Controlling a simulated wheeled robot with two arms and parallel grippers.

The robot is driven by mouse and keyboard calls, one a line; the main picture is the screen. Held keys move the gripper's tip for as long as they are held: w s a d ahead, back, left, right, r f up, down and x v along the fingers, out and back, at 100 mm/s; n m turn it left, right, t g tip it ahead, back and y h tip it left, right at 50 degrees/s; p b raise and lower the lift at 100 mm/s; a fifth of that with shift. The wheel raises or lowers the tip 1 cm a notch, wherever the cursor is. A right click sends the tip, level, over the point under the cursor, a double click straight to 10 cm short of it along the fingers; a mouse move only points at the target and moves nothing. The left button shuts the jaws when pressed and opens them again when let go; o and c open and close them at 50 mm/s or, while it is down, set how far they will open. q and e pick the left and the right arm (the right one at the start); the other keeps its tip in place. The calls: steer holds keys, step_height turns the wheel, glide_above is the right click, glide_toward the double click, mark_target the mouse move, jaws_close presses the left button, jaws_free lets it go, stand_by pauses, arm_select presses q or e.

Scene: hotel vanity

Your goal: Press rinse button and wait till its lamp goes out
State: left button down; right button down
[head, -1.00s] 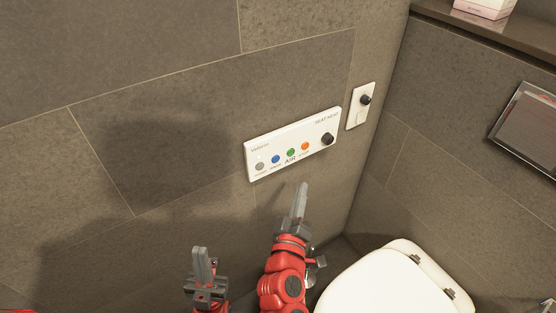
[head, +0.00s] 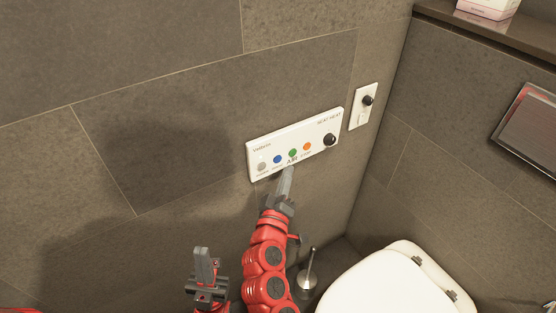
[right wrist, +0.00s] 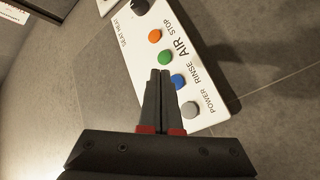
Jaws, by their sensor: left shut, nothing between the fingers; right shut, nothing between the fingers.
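A white control panel (head: 310,153) is fixed to the tiled wall, with a row of round buttons. The blue rinse button (head: 277,159) is second from the left; it also shows in the right wrist view (right wrist: 179,82) beside the word RINSE. My right gripper (head: 289,169) is shut and empty, its tips at the panel's lower edge in the head view. In the right wrist view its tips (right wrist: 160,72) appear beside the blue button, just below the green one. I cannot tell whether they touch the panel. No lit rinse lamp can be made out. My left gripper (head: 203,251) is shut and empty, low and away from the panel.
The grey power button (head: 262,166), green air button (head: 293,153) and orange stop button (head: 307,147) flank the blue one. A black seat-heat knob (head: 330,140) is at the right. A white toilet (head: 385,285) and a brush (head: 309,275) stand below right.

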steer(key=shift+w+a, duration=0.5)
steer(key=shift+w, duration=0.3)
steer(key=shift+b, duration=0.3)
stand_by(1.2)
steer(key=shift+w+a, duration=0.2)
steer(key=shift+w, duration=0.1)
steer(key=shift+w+a+b, duration=0.25)
steer(key=shift+w+b, duration=0.05)
steer(key=shift+b, duration=0.2)
stand_by(0.5)
stand_by(0.3)
steer(key=shift+s+d, duration=0.45)
steer(key=shift+s, duration=0.2)
